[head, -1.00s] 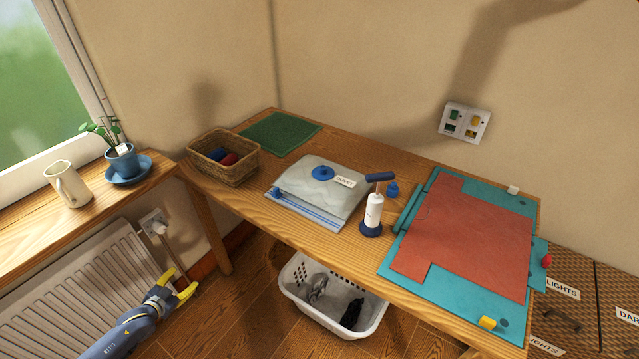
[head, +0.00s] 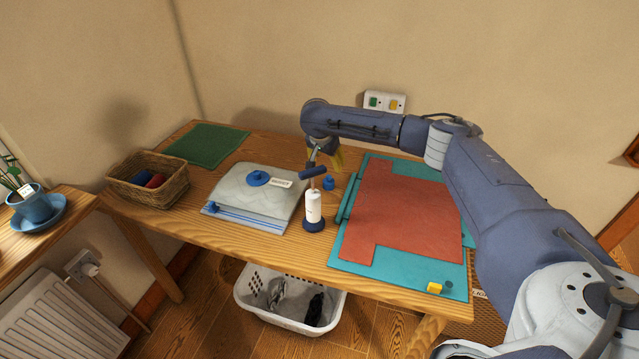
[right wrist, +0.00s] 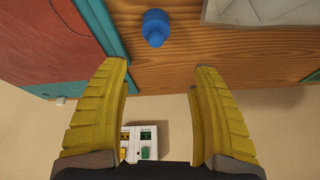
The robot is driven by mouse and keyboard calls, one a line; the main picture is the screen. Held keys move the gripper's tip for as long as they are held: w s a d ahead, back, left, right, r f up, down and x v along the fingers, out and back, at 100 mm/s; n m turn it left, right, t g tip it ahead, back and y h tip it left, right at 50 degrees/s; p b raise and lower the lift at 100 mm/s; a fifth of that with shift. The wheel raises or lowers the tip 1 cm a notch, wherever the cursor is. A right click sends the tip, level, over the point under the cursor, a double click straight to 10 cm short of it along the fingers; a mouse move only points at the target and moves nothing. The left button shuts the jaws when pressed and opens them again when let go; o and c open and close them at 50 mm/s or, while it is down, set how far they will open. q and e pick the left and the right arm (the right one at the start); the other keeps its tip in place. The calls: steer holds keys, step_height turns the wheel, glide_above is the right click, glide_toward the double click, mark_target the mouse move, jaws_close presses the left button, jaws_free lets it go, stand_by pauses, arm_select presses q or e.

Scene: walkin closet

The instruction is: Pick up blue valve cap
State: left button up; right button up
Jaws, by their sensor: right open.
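The blue valve cap (head: 328,183), a small blue knobbed piece, stands on the wooden table behind the white pump (head: 313,207). In the right wrist view the cap (right wrist: 155,27) sits on the wood, ahead of the fingertips and roughly between their lines. My right gripper (head: 326,164) reaches over the back of the table, just above and behind the cap. Its yellow fingers are apart, with nothing between them in the right wrist view (right wrist: 160,66). A grey storage bag (head: 255,197) with a round blue valve (head: 259,178) lies left of the pump. My left gripper is out of view.
The pump's T-handle stands up close in front of the cap. A teal folding board (head: 347,251) with a red cloth (head: 405,215) lies to the right. A wicker basket (head: 165,193) and green mat (head: 206,144) are at the left. A white laundry basket (head: 290,318) is below.

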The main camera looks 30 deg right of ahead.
mark_target(328, 178)
steer(key=shift+s+a+f+g, duration=0.15)
steer(key=shift+s+a+f, duration=0.25)
steer(key=shift+f, duration=0.25)
steer(key=shift+s+a+f+g, duration=0.15)
steer(key=shift+s+a+f, duration=0.15)
steer(key=shift+f, duration=0.65)
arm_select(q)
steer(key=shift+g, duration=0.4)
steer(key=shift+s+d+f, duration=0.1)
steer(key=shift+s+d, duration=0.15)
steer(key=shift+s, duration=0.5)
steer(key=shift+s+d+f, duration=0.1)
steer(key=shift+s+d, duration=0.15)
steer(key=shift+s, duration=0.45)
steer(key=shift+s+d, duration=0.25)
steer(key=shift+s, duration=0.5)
arm_select(e)
steer(key=shift+x, duration=3.5)
steer(key=shift+c, duration=0.2)
steer(key=c, duration=1.1)
